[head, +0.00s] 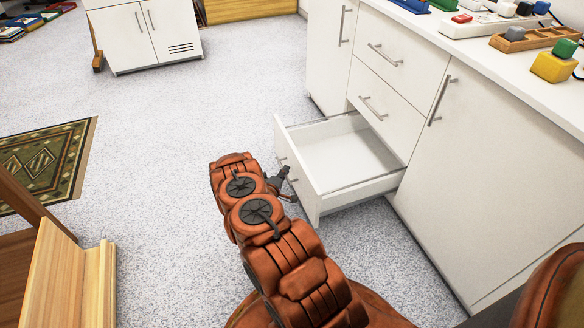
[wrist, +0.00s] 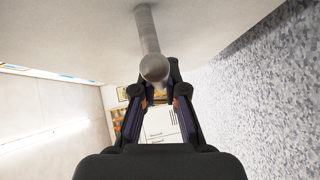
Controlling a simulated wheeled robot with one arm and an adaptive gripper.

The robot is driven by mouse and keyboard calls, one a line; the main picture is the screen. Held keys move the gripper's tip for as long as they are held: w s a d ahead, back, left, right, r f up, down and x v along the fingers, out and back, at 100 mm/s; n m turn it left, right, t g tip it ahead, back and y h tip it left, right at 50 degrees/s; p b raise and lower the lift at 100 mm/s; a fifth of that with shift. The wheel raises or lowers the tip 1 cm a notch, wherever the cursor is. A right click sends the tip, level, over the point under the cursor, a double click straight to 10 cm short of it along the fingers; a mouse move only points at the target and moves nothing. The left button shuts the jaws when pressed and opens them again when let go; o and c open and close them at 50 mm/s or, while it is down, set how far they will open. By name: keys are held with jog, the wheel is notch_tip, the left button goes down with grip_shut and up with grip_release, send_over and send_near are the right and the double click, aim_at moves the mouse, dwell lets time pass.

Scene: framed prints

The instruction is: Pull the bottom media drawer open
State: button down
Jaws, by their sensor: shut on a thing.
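The bottom media drawer (head: 338,160) is the lowest drawer of the white cabinet's middle column. It stands pulled well out, and its interior looks empty. My gripper (head: 281,182) is at the outer side of the drawer front, at its handle. In the wrist view my gripper (wrist: 156,92) is shut on the grey bar handle (wrist: 150,45), which runs up between the fingers. The white drawer front (wrist: 90,35) fills the upper part of that view. My arm hides part of the floor before the drawer in the head view.
Two shut drawers (head: 388,82) sit above, with shut cabinet doors (head: 480,175) beside them. Colourful blocks and trays (head: 530,38) lie on the countertop. A wooden piece of furniture (head: 70,275) stands at lower left, near a patterned rug (head: 45,160). The speckled floor (head: 190,110) left of the drawer is clear.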

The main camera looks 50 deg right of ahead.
jog(key=w+a+b, duration=0.1)
jog(key=w+a, duration=0.3)
jog(key=a, duration=0.3)
jog(key=shift+a, duration=0.1)
jog(key=c, duration=1.2)
grip_release()
jog(key=shift+s, duration=0.1)
jog(key=v, duration=1.2)
jog(key=shift+s, duration=0.1)
